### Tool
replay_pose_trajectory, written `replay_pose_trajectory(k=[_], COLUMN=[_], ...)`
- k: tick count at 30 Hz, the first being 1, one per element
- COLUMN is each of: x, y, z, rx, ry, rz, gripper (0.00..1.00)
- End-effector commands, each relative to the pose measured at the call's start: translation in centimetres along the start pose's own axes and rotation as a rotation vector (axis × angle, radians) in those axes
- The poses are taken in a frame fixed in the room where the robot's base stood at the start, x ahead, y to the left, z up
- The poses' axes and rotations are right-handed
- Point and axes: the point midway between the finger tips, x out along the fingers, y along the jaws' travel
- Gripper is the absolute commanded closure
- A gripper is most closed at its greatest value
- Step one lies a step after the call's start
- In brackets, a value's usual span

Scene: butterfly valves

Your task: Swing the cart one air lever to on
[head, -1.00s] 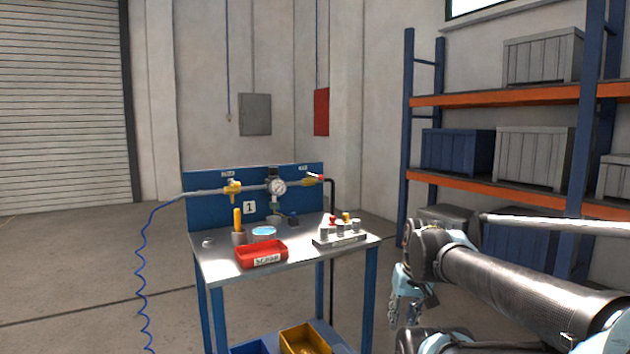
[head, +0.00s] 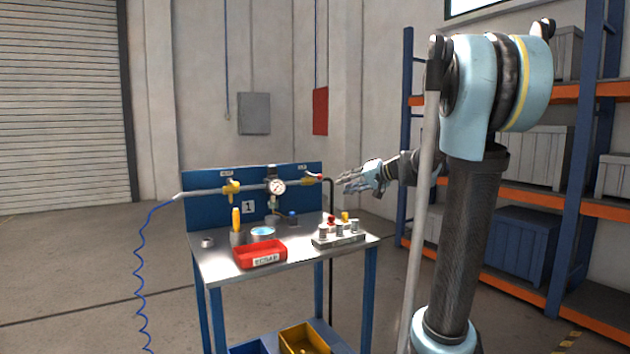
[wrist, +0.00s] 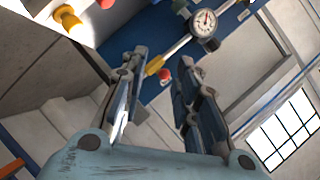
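Cart one (head: 218,211) has a blue back panel with a plate marked 1 and a pipe across it. At the pipe's right end is a brass valve (head: 306,182) with a red-tipped lever (head: 320,177); the small label above is too blurred to read. A second yellow valve (head: 232,188) sits at the left. My gripper (head: 341,183) is just right of the red-tipped lever, fingers pointing at it. In the wrist view my gripper (wrist: 163,64) is open, and the red tip (wrist: 163,75) appears between the fingers, beyond them. I see no contact.
A gauge (head: 276,187) sits mid-pipe. The cart top holds a red tray (head: 261,254), a cup with a yellow handle (head: 237,233) and a block with several knobs (head: 338,241). Shelving (head: 407,140) stands at the right.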

Motion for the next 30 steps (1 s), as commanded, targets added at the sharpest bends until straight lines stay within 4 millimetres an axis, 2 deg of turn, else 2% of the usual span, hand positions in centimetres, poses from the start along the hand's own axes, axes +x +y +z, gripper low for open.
replay_pose_trajectory(k=[1,3,6,9,13,17,30], x=[0.4,0.8,1.2,1.4,2.2,3.9,11.6], y=[-0.1,-0.4,-0.7,-0.8,-0.9,-1.1,-1.9], z=[-1.7,-3.6,-5.4,-6.2,-6.6,-6.7,-7.4], rx=[0.008,0.018,0.027,0.032,0.033,0.032,0.032], ry=[0.024,0.054,0.082,0.097,0.101,0.099,0.098], rz=[-0.024,-0.056,-0.087,-0.102,-0.108,-0.108,-0.107], gripper=[0.71,0.71,0.71,0.71,0.71,0.71,0.71])
